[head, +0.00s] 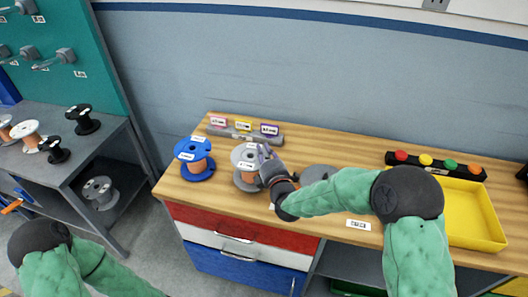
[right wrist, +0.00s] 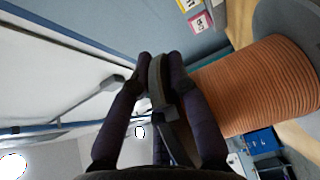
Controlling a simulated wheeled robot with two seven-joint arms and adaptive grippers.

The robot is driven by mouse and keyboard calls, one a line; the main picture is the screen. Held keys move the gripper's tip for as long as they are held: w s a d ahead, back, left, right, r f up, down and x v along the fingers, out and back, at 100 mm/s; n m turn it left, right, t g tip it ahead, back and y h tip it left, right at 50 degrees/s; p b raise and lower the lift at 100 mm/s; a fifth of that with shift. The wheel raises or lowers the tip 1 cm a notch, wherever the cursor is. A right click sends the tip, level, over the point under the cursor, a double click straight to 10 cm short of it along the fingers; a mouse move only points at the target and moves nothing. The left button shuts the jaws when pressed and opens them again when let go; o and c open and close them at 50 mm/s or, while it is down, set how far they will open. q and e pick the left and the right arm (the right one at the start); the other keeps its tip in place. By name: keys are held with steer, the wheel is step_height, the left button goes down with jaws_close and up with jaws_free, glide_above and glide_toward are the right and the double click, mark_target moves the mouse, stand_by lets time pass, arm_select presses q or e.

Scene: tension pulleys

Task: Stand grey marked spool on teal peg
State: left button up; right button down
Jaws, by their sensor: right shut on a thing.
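A grey spool (head: 246,184) wound with copper wire and bearing white labels stands on the wooden workbench. My right gripper (head: 264,154) is at the upper right of it. In the right wrist view, my right gripper (right wrist: 160,58) is shut on the rim of the spool's grey flange, with the copper winding (right wrist: 255,85) beside the fingers. A teal pegboard (head: 85,45) stands at the upper left, with several grey pegs (head: 65,55) and small labels. My left arm shows at the lower left, but its gripper is not in view.
A blue spool (head: 196,172) stands just left of the grey one. A grey label rack (head: 232,134) lies behind. A grey round thing (head: 318,172) is partly hidden by my right arm. A yellow tray (head: 470,213) and a button bar (head: 435,163) are at right. Spools stand on the grey shelf (head: 92,150).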

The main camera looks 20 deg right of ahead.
steer(key=shift+f, duration=0.15)
stand_by(0.5)
steer(key=shift+f, duration=0.6)
steer(key=shift+s+f, duration=0.1)
steer(key=shift+f, duration=0.35)
steer(key=c, duration=1.1)
jaws_free()
step_height(320, 180, up, 10)
steer(key=shift+r, duration=0.1)
